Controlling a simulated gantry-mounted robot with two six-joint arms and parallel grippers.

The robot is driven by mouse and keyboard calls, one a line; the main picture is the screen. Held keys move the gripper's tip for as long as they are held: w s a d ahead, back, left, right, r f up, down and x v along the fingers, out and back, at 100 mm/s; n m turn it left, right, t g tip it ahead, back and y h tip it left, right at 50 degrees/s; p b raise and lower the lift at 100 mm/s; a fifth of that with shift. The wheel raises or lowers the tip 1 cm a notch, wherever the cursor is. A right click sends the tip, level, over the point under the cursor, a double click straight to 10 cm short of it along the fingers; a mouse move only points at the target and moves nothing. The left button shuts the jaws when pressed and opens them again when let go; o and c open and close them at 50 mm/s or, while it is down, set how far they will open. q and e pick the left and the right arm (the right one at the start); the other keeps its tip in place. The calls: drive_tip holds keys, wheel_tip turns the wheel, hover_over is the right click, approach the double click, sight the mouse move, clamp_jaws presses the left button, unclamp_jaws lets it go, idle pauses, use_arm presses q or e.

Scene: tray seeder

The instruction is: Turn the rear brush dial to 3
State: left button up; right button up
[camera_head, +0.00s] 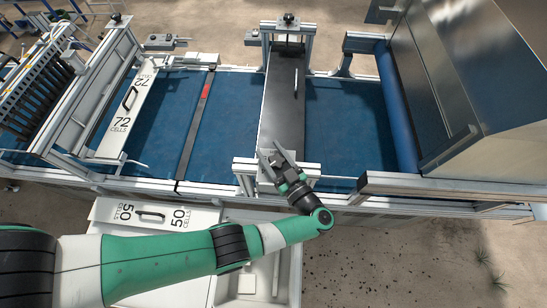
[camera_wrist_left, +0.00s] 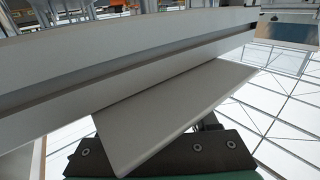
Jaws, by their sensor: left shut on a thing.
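My left gripper (camera_head: 275,160) reaches over the front rail of the line to the near end of the dark cross unit (camera_head: 283,90) that spans the blue belt. It is shut on a light grey part there. In the left wrist view a light grey slab (camera_wrist_left: 175,110) stands at the dark bolted gripper (camera_wrist_left: 150,155). I cannot tell whether this part is the rear brush dial, and no number or pointer can be read. A dark knob (camera_head: 288,19) tops the far post of the cross unit. My right gripper is out of view.
The blue belt (camera_head: 345,120) runs left to right. A plate marked 72 cells (camera_head: 127,115) lies across it. A plate marked 50 cells (camera_head: 158,214) lies in front, partly behind my left arm. A large metal hood (camera_head: 450,60) stands at right.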

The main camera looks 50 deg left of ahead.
use_arm(q)
drive_tip(key=n+g+b, duration=0.1)
drive_tip(key=g+b, duration=0.1)
drive_tip(key=b, duration=0.1)
drive_tip(key=shift+s+f+n+g, duration=0.2)
drive_tip(key=shift+f+n+g, duration=0.1)
drive_tip(key=shift+n+g, duration=0.1)
drive_tip(key=shift+s+r+n+g+b, duration=0.15)
drive_tip(key=shift+r+n+g+b, duration=0.1)
drive_tip(key=shift+n+g+b, duration=0.25)
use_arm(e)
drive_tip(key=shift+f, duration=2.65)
use_arm(q)
drive_tip(key=shift+g, duration=0.3)
drive_tip(key=o, duration=1.4)
drive_tip(key=shift+a, duration=0.1)
drive_tip(key=shift+c, duration=0.2)
